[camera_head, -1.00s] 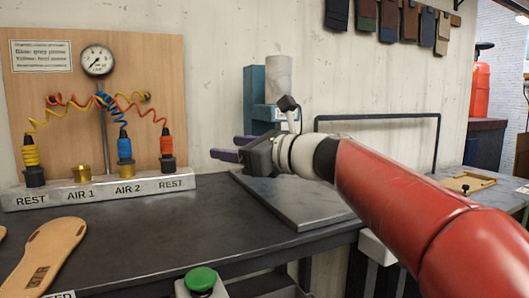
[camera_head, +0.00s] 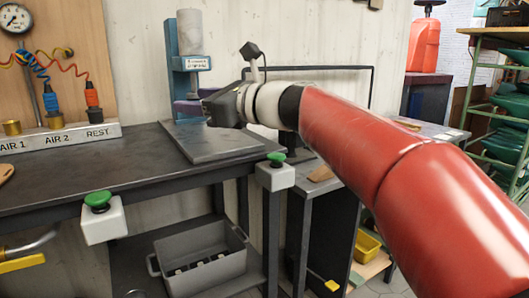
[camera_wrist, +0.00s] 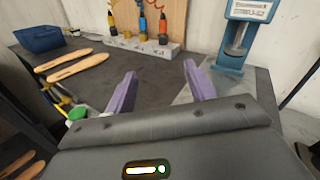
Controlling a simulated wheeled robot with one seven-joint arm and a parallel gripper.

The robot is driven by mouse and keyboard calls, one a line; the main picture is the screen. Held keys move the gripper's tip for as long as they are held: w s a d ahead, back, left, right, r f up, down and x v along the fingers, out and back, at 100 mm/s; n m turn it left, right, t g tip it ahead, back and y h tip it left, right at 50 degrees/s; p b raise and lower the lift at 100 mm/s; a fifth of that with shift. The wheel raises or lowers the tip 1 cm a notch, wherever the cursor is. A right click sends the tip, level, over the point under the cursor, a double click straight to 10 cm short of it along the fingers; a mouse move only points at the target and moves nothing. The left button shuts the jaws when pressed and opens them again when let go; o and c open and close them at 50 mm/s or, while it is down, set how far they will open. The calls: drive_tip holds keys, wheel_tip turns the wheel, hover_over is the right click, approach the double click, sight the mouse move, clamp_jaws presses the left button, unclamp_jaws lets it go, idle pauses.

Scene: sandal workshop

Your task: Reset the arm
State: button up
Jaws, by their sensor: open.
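My gripper (camera_wrist: 159,88) shows in the wrist view with its two purple fingers spread apart and nothing between them. In the head view my gripper (camera_head: 188,103) is held out over the grey plate (camera_head: 215,147) at the right end of the dark workbench (camera_head: 100,172). Its fingers point left and are partly hidden by its dark body. My red arm crosses the right half of the head view.
A blue press (camera_head: 180,85) stands behind my gripper. The air board (camera_head: 72,132) holds blue and orange connectors. Green buttons (camera_head: 98,199) sit at the bench front, above a grey crate (camera_head: 203,262). Sandal soles (camera_wrist: 76,68) lie on the bench.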

drive_tip(key=s+d+f+n+h, duration=0.5)
drive_tip(key=s+d+f+n, duration=0.2)
drive_tip(key=f, duration=0.4)
drive_tip(key=s+d+f+n+g+h, duration=0.1)
drive_tip(key=s+d+f+n+h, duration=0.4)
drive_tip(key=s+d+f+n, duration=0.2)
drive_tip(key=s+d+f+n+g+h, duration=0.1)
drive_tip(key=s+d+f+n+h, duration=0.4)
drive_tip(key=s+d+f, duration=0.6)
drive_tip(key=d+f+n, duration=0.1)
drive_tip(key=d+f, duration=0.2)
drive_tip(key=f, duration=0.1)
drive_tip(key=shift+d+f+n+h, duration=0.2)
drive_tip(key=shift+f+n+h, duration=0.1)
drive_tip(key=shift+n+h, duration=0.1)
drive_tip(key=shift+w, duration=0.1)
